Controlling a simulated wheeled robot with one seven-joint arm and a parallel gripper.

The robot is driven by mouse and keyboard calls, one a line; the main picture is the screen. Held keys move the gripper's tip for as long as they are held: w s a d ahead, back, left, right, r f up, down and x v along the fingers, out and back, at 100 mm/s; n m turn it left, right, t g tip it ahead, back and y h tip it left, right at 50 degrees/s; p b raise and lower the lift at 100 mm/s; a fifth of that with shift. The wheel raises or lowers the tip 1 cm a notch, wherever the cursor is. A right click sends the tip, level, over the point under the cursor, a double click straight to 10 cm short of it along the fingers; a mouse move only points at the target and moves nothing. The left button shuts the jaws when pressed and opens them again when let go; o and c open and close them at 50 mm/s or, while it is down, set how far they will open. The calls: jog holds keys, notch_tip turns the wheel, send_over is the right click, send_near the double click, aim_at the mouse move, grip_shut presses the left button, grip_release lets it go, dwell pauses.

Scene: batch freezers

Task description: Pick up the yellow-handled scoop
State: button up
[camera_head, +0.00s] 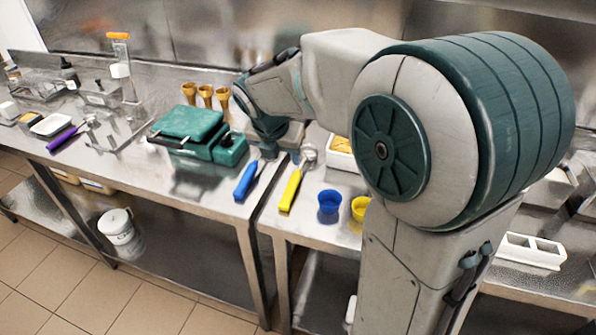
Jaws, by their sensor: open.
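The yellow-handled scoop (290,190) lies on the steel table near its front left edge. Its yellow handle points toward the front, and its metal head is at the back. My gripper (279,150) is above the back end of the scoops, between the blue-handled scoop (246,181) and the yellow one. It is open and small in the view, and its fingers are partly hard to make out. I cannot tell whether it touches anything. My arm covers much of the right side of the table.
A blue cup (329,201) and a yellow cup (360,208) stand right of the yellow scoop. A white container (341,160) is behind them. A green machine (190,135) and several cones (206,93) are left. A purple-handled scoop (66,138) lies farther left.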

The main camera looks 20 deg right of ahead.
send_over(293, 181)
jog(key=s+a, duration=0.1)
jog(key=a, duration=0.1)
notch_tip(293, 181, down, 6)
jog(key=shift+s+d+f, duration=0.1)
jog(key=shift+s+f, duration=0.05)
jog(key=shift+f, duration=0.05)
jog(key=shift+s+d+x, duration=0.1)
jog(key=shift+s+x, duration=0.05)
jog(key=shift+x, duration=1.2)
jog(key=shift+s+d+x, duration=0.1)
jog(key=shift+s+x, duration=0.05)
jog(key=shift+x, duration=1.2)
grip_shut()
